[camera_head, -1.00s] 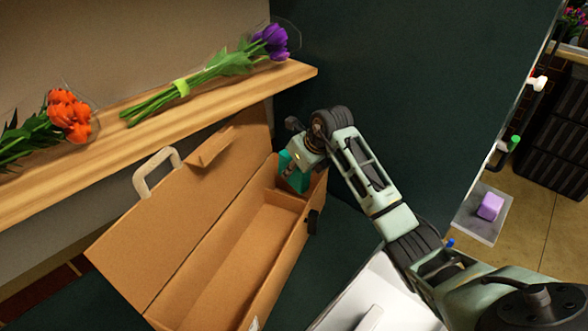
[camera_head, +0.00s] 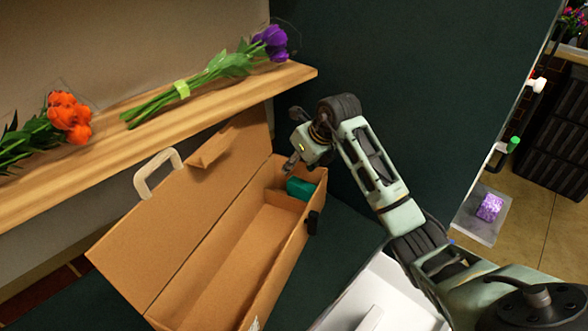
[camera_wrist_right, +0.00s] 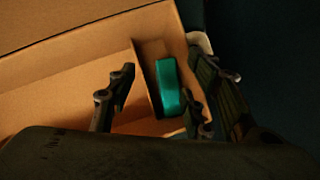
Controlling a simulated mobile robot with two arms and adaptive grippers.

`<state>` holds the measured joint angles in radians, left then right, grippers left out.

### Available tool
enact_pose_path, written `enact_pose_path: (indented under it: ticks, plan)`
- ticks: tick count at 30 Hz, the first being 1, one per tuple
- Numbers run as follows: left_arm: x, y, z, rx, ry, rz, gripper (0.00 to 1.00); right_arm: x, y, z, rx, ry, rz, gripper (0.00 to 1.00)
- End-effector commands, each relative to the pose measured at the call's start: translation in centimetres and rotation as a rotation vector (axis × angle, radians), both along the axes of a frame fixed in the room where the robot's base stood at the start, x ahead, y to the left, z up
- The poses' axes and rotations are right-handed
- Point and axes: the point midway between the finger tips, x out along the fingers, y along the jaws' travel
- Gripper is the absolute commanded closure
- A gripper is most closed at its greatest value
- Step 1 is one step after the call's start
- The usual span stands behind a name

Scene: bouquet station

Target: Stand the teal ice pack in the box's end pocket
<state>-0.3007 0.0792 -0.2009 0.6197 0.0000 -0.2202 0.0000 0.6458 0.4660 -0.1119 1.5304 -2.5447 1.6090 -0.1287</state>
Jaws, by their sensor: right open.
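The teal ice pack (camera_head: 300,188) stands in the end pocket at the far end of the open cardboard box (camera_head: 222,268), its top showing at the rim. In the right wrist view the ice pack (camera_wrist_right: 168,86) sits between the pocket's divider and the end wall. My right gripper (camera_head: 292,166) is just above the pocket, open and empty. In the wrist view its fingers (camera_wrist_right: 158,95) are spread on either side of the ice pack, apart from it. My left gripper is not in view.
A wooden shelf (camera_head: 225,98) behind the box carries orange flowers (camera_head: 70,118) and purple flowers (camera_head: 272,40). The box's lid (camera_head: 150,225) with a white handle (camera_head: 158,172) stands open toward the shelf. A white container (camera_head: 395,290) is at the front right. A purple block (camera_head: 490,207) lies farther right.

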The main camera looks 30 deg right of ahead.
Motion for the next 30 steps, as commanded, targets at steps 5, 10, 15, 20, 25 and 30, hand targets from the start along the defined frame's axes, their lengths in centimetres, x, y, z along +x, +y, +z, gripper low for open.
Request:
enact_pose_path:
  ticks: [5, 10, 15, 20, 25, 30]
  plan:
    - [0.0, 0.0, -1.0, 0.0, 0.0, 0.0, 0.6, -1.9, -0.6, 3.6, -0.004, -0.006, 0.001, 0.54]
    - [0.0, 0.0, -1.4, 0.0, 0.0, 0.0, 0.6, -3.4, -0.9, 6.1, -0.001, -0.003, 0.0, 0.54]
    - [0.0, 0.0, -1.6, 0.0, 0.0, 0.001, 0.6, -4.2, -1.0, 7.5, 0.0, -0.001, 0.0, 0.54]
    - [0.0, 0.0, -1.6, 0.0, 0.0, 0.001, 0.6, -4.3, -1.1, 7.8, 0.001, 0.0, 0.0, 0.54]
    - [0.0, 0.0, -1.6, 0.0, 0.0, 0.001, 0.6, -4.3, -1.0, 7.7, 0.001, 0.0, 0.0, 0.54]
    - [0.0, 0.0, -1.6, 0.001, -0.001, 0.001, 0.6, -4.3, -1.0, 7.7, 0.001, 0.0, 0.0, 0.54]
